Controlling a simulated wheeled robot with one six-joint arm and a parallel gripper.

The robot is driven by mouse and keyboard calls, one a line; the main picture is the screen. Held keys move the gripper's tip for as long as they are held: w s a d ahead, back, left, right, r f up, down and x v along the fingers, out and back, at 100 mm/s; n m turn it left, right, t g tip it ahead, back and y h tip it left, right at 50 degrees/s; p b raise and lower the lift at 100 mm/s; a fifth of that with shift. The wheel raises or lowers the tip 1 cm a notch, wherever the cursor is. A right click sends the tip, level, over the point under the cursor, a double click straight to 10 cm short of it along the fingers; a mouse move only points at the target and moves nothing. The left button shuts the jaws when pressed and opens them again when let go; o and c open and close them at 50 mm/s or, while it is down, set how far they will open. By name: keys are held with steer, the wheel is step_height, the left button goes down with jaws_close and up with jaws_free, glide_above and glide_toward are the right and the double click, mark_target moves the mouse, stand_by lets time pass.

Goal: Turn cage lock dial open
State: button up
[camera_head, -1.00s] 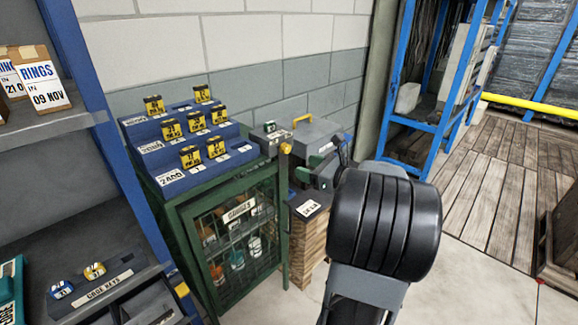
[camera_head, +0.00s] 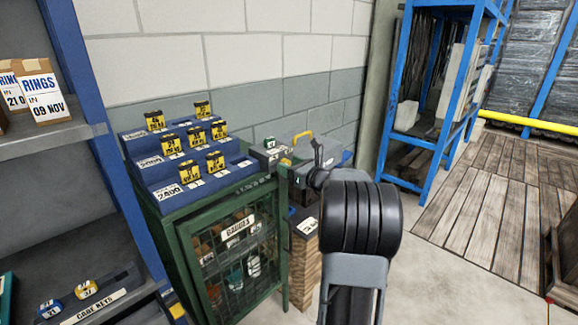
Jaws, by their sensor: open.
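The cage (camera_head: 239,252) is a green cabinet with a mesh door and a plate that seems to read GAUGES, left of centre. Several items show dimly behind the mesh. A green post (camera_head: 283,235) stands at its right front edge. I cannot make out a lock dial in this view. My gripper (camera_head: 318,160) is open, small and dark, beyond my black arm, to the right of the post and above the cage's top level. My arm hides part of it, and I cannot tell whether it touches anything.
A stepped blue rack (camera_head: 190,165) with several yellow tagged blocks stands on the cage. A grey box (camera_head: 300,145) with a yellow handle is behind my gripper. A blue-framed shelf (camera_head: 75,135) stands at the left. Wooden floor (camera_head: 480,190) is open at the right.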

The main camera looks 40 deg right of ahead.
steer(key=shift+w+a, duration=0.1)
steer(key=shift+w, duration=0.35)
steer(key=shift+c, duration=0.4)
jaws_close()
